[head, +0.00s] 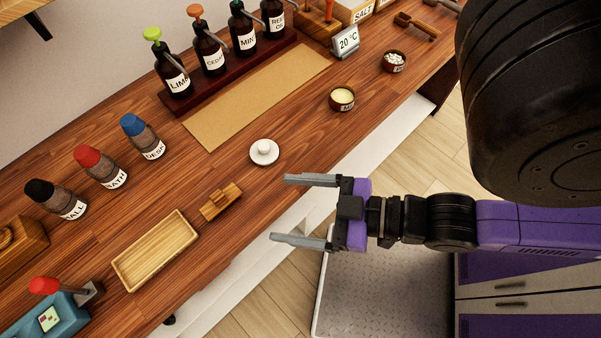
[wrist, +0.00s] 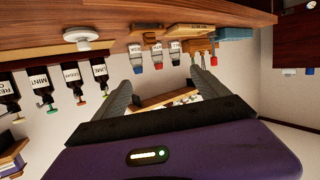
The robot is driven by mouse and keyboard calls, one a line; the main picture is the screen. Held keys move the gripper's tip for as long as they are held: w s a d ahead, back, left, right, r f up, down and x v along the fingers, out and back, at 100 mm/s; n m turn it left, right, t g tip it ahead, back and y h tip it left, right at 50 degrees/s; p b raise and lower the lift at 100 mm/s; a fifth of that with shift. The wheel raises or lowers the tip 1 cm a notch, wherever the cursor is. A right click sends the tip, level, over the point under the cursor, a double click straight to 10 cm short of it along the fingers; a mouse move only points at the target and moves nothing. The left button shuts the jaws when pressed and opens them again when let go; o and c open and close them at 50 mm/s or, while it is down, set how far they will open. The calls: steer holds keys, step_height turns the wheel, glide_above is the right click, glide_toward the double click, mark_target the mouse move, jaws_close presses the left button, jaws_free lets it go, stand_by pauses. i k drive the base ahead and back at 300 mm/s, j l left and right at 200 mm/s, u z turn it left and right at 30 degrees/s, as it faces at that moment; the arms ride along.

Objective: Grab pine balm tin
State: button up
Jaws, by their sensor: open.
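I cannot make out a tin that reads pine balm in either view. My gripper (head: 279,208) is open and empty, its two fingers pointing left, past the front edge of the wooden counter (head: 225,160). In the wrist view, which is upside down, my gripper (wrist: 158,78) also has nothing between its fingers. Beyond them a wooden shelf (wrist: 165,100) carries small items too blurred to name.
Pump bottles (head: 210,55) stand in a rack at the back. Capped bottles (head: 97,165), a wooden tray (head: 155,250), a white dish (head: 264,153) and a small bowl (head: 342,103) sit on the counter. Bare counter lies around the white dish.

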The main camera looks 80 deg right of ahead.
mark_target(393, 60)
steer(key=j+z, duration=0.1)
steer(key=z, duration=1.5)
steer(key=k+j+z, duration=0.25)
steer(key=k+z, duration=0.3)
steer(key=i+l+u, duration=0.2)
steer(key=i+l, duration=0.15)
steer(key=l, duration=0.3)
steer(key=i+l+u, duration=0.1)
steer(key=l, duration=0.25)
steer(key=i+l+u, duration=0.1)
steer(key=l, duration=0.25)
steer(key=i+l+u, duration=0.1)
steer(key=l, duration=0.3)
steer(key=i, duration=0.1)
